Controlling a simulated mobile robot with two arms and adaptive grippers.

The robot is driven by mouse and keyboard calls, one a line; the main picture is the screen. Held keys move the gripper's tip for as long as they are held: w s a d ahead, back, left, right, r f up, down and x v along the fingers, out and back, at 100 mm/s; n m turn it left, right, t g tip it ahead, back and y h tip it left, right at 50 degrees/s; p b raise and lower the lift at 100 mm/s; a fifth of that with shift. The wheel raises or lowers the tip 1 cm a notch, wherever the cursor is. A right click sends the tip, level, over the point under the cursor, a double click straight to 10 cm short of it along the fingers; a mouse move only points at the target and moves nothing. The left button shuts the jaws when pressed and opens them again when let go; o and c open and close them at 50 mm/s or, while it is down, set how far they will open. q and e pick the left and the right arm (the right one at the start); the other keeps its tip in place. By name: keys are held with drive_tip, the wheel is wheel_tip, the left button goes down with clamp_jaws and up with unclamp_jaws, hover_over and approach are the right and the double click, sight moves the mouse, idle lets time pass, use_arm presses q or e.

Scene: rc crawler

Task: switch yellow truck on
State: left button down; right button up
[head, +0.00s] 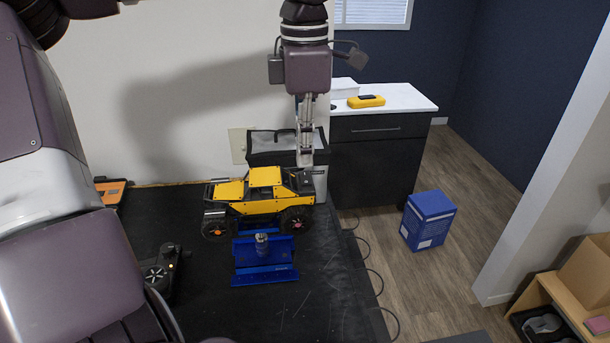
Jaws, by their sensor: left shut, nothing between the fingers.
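The yellow truck (262,192) has black trim and big black tyres, and stands at the back of the black work table (220,310), by a blue stand. Its switch is too small to make out. My left gripper (305,162) points down just above the truck's right end, with its fingers together and nothing seen between them. I cannot tell whether the fingertips touch the truck. My right gripper is not in view.
A blue stand (265,270) lies in front of the truck. A black remote controller (162,268) lies to the left. A grey-black bag (270,148) stands behind the truck. Cables hang off the table's right edge. The table's front is clear.

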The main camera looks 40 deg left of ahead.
sight(304, 174)
use_arm(q)
drive_tip(key=shift+f+b, duration=0.75)
drive_tip(key=shift+f, duration=0.3)
idle(0.4)
wheel_tip(304, 174, up, 7)
drive_tip(key=p, duration=0.6)
drive_tip(key=shift+r, duration=0.1)
idle(0.4)
